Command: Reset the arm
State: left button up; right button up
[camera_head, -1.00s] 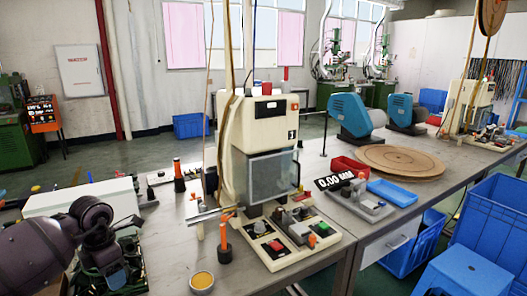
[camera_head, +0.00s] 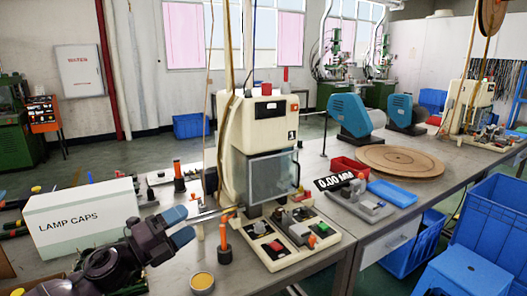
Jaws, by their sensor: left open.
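My left gripper (camera_head: 182,224) is at the lower left of the head view, with its blue-tipped fingers apart and nothing seen between them. It is over the bench, to the left of the cream moulding machine (camera_head: 262,150) and close to the thin rod at that machine's left side. My left arm comes in from the lower left corner. My right gripper is not in view.
A white LAMP CAPS box (camera_head: 82,218) stands behind my left arm. A small yellow-topped cup (camera_head: 202,282) and an orange-handled tool (camera_head: 224,244) are to the right of the gripper. A blue tray (camera_head: 392,192) and a wooden disc (camera_head: 400,160) lie further right.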

pick_arm(q)
jog(key=s+a+f+n+t+y, duration=0.1)
jog(key=s+a+f+n+y, duration=0.4)
jog(key=f+n, duration=0.5)
jog(key=s+a+f+n+t+y, duration=0.2)
jog(key=s+f+n+y, duration=0.5)
jog(key=n, duration=0.5)
jog(key=s+a+f+n+g+y, duration=0.1)
jog(key=s+f+n+g, duration=0.1)
jog(key=s+f, duration=0.5)
jog(key=s+a+f+n+g+y, duration=0.1)
jog(key=s+f+n, duration=0.4)
jog(key=s, duration=0.8)
notch_tip(320, 180, down, 3)
jog(key=shift+a+r+g+y+p, duration=0.25)
jog(key=shift+g+y+p, duration=0.2)
jog(key=shift+g+y, duration=0.5)
jog(key=shift+s+f, duration=0.1)
